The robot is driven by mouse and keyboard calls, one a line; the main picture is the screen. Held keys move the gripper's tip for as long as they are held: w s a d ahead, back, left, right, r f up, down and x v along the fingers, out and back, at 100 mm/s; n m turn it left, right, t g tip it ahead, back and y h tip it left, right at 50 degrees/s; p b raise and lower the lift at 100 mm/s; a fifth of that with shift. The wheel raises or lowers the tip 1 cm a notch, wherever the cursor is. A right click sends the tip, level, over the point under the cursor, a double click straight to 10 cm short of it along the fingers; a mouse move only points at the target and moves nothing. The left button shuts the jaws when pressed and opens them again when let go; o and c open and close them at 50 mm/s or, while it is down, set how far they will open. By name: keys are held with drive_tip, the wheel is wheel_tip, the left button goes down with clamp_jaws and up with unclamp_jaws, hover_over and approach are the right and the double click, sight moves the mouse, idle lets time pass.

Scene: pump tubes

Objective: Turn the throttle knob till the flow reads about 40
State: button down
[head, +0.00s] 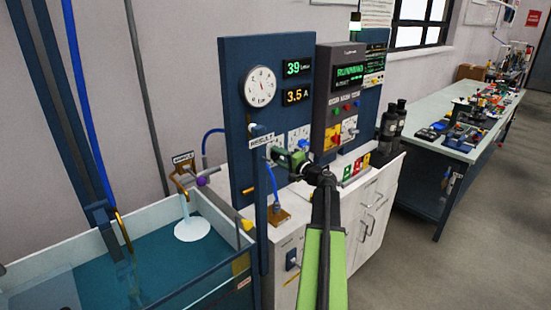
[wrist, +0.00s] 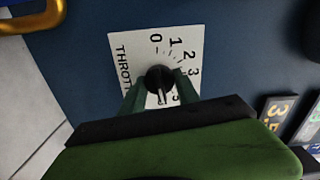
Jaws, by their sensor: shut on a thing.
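The throttle knob (wrist: 160,80) is a black knob with a pale pointer line, on a white plate (wrist: 120,45) marked THROTTLE with a number scale. The pointer is toward the lower part of the picture in the wrist view, past the 3. My gripper (wrist: 158,90) has its green fingers on both sides of the knob and is shut on it. In the head view my gripper (head: 288,160) is at the blue panel (head: 235,80), and it hides the knob. The green flow display (head: 297,68) reads 39.
An amber display (head: 297,96) below reads 3.5 A. A round dial gauge (head: 260,87) is left of it. A grey control box (head: 327,60) showing RUNNING stands close on the right. Water pours into the tank (head: 215,285) at the left.

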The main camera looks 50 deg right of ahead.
drive_tip(key=c, duration=0.9)
unclamp_jaws()
drive_tip(key=s+a, duration=0.1)
drive_tip(key=s, duration=1.6)
drive_tip(key=shift+s+a, duration=0.15)
drive_tip(key=shift+s, duration=0.05)
